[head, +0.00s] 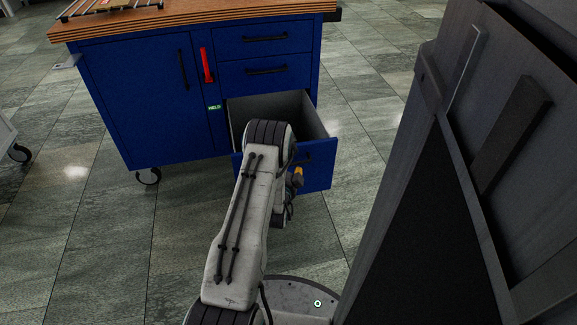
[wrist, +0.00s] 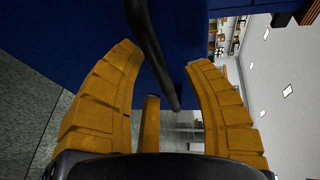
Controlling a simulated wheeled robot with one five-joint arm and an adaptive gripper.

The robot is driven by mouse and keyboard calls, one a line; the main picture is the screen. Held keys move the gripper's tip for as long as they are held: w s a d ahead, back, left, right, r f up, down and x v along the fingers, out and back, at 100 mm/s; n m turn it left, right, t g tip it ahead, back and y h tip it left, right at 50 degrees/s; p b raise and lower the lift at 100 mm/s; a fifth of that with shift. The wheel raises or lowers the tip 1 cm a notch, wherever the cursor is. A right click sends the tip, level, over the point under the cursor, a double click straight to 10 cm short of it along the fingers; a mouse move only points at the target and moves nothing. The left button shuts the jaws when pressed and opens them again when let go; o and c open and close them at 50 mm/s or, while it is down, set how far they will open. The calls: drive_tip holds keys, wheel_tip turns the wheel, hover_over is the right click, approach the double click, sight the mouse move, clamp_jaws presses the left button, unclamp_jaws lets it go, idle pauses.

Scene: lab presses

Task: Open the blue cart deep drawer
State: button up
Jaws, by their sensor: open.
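The blue cart (head: 150,95) stands ahead with a wooden top. Its deep bottom drawer (head: 318,174) is pulled well out, and its empty-looking grey inside shows. My arm hides part of the drawer front. In the head view only a bit of yellow finger shows beside my arm.
Two upper drawers (head: 265,70) and the left door (head: 135,100) of the cart are shut. A red handle (head: 207,65) is on the cart front. A large grey panelled structure (head: 490,150) fills the right side, near my arm. Tiled floor (head: 100,240) is clear at left.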

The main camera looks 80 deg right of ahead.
drive_tip(key=a+r, duration=0.2)
drive_tip(key=a, duration=0.9)
drive_tip(key=shift+a+r, duration=0.15)
drive_tip(key=shift+a, duration=0.25)
drive_tip(key=shift+w, duration=0.1)
idle(0.5)
